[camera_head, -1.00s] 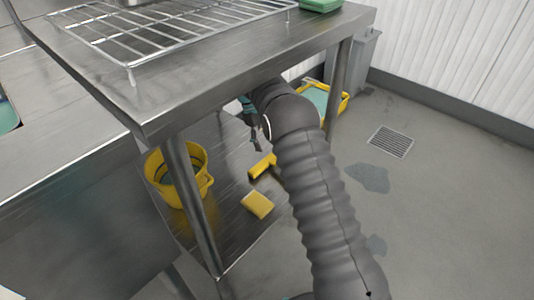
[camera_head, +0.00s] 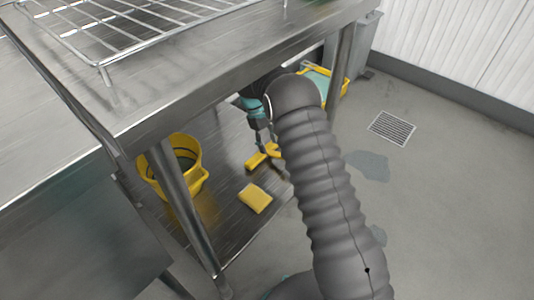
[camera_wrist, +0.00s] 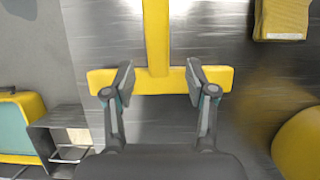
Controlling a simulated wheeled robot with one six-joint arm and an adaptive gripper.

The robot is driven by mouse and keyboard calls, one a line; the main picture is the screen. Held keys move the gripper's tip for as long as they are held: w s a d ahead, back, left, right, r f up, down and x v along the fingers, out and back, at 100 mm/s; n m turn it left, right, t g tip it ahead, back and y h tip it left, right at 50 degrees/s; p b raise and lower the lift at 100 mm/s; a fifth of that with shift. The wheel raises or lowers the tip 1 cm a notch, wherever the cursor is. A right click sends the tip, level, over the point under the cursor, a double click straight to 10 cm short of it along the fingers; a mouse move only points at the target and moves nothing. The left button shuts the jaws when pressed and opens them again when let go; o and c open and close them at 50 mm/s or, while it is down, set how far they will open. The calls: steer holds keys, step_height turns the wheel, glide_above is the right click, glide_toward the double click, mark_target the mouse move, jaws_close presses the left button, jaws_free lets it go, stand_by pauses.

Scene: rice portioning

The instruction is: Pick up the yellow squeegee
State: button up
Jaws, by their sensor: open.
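The yellow squeegee (camera_wrist: 157,45) lies on the lower metal shelf (camera_wrist: 210,45), its handle running up the wrist view and its crossbar spanning left to right. In the head view the squeegee (camera_head: 258,159) is partly hidden by my arm and gripper. My gripper (camera_wrist: 158,80) is open, with one finger on each side of the crossbar's middle, where the handle joins. The fingertips overlap the crossbar in the picture; I cannot tell whether they touch it. In the head view my gripper (camera_head: 266,143) points down under the table, just at the squeegee.
A yellow sponge (camera_head: 255,198) and a yellow bucket (camera_head: 172,165) sit on the same shelf. A table leg (camera_head: 185,215) and the tabletop (camera_head: 130,110) frame the space. A yellow container with teal contents (camera_head: 322,82) stands behind. Open floor lies to the right.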

mark_target(272, 152)
steer(key=x, duration=0.5)
steer(key=shift+w, duration=0.15)
steer(key=shift+c, duration=0.2)
jaws_close()
